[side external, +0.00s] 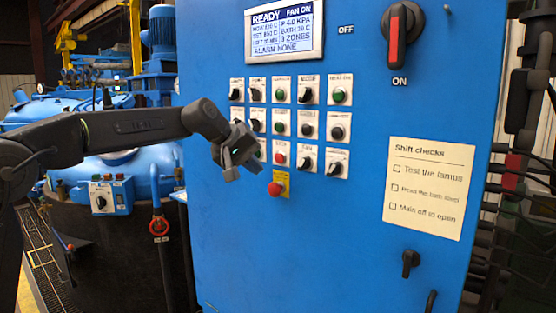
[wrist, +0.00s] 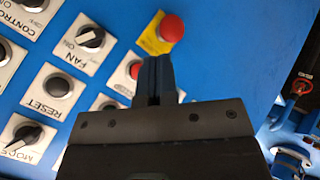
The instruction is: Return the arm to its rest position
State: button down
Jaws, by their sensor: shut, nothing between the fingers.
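My gripper (side external: 232,170) is at the end of my outstretched arm, in front of the left part of the blue control panel (side external: 230,240). Its fingers are together in the wrist view (wrist: 160,72), with nothing between them. In the wrist view they lie over part of a red button, below the red emergency button (wrist: 172,28) on its yellow plate. In the side view the emergency button (side external: 275,189) is to the right of and below my gripper. I cannot tell whether the fingertips touch the panel.
Rows of knobs and buttons cover the panel, with the FAN knob (wrist: 90,38) and RESET button (wrist: 58,85) near my fingers. A main switch (side external: 398,30) is at upper right, a checklist (side external: 428,187) below it. A blue furnace vessel (side external: 75,172) stands behind my arm.

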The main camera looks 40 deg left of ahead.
jog(key=s+d+f+m+g, duration=0.1)
jog(key=s+d+f+m, duration=0.15)
jog(key=s, duration=0.75)
jog(key=s+d+f+m+g, duration=0.1)
jog(key=s+d+f+m, duration=0.15)
jog(key=s, duration=0.65)
jog(key=s+f+m+y, duration=0.1)
jog(key=s+f+m, duration=0.1)
jog(key=s+f, duration=0.3)
jog(key=s+f+m+g, duration=0.1)
jog(key=s+f+m, duration=0.2)
jog(key=s, duration=0.7)
notch_tip(320, 180, down, 2)
jog(key=shift+d+f+y, duration=0.1)
jog(key=shift+d+y, duration=0.1)
jog(key=shift+y, duration=0.2)
jog(key=c, duration=1.8)
grip_release()
